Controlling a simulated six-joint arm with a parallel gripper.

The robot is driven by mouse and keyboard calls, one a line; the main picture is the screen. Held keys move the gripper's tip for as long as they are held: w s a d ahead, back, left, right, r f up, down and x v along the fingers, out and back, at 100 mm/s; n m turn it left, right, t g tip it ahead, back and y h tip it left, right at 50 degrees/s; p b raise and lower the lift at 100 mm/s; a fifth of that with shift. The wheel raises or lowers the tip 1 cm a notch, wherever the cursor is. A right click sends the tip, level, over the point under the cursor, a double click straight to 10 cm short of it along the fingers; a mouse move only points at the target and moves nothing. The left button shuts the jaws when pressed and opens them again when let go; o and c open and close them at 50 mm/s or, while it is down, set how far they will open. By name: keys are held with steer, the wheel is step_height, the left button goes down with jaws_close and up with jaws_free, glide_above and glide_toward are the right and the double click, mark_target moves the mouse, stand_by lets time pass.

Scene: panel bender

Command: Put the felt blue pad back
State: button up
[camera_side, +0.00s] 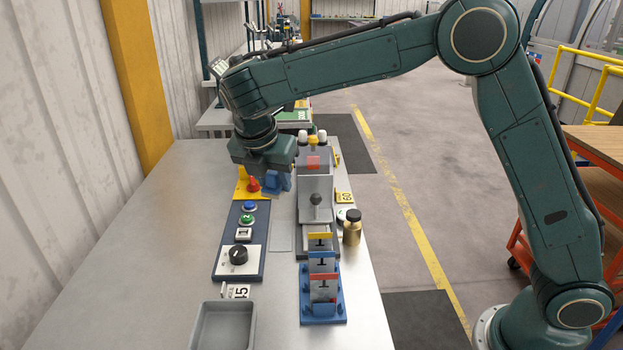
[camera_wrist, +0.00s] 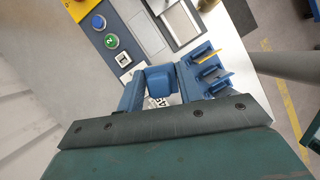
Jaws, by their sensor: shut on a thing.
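My gripper (camera_side: 276,184) points down over the far end of the control panel, near the red stop knob. In the wrist view its two blue fingers (camera_wrist: 158,92) are closed on a blue rounded block, which I take to be the felt blue pad (camera_wrist: 160,80). In the side view the pad is hard to tell apart from the blue fingers. A blue rack (camera_side: 323,314) stands at the near right, apart from the gripper, with upright plates marked yellow, blue and red from back to front. The rack also shows in the wrist view (camera_wrist: 207,72).
The control panel (camera_side: 226,262) carries a red stop knob (camera_side: 253,185), buttons and a black dial (camera_side: 238,255). A grey bending machine (camera_side: 315,190) stands to its right. A brass weight (camera_side: 352,228) is beside it. A grey tray (camera_side: 192,338) is at the front. The bench's left side is clear.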

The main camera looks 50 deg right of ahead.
steer(key=shift+s+a+r, duration=0.15)
steer(key=shift+r, duration=0.1)
glide_above(283, 263)
steer(key=a, duration=0.1)
steer(key=f, duration=1.6)
steer(key=shift+s+a, duration=0.2)
steer(key=shift+s, duration=0.05)
steer(key=shift+f, duration=2.05)
steer(key=shift+f, duration=0.1)
steer(key=o, duration=0.6)
steer(key=shift+c, duration=0.2)
steer(key=shift+o, duration=0.5)
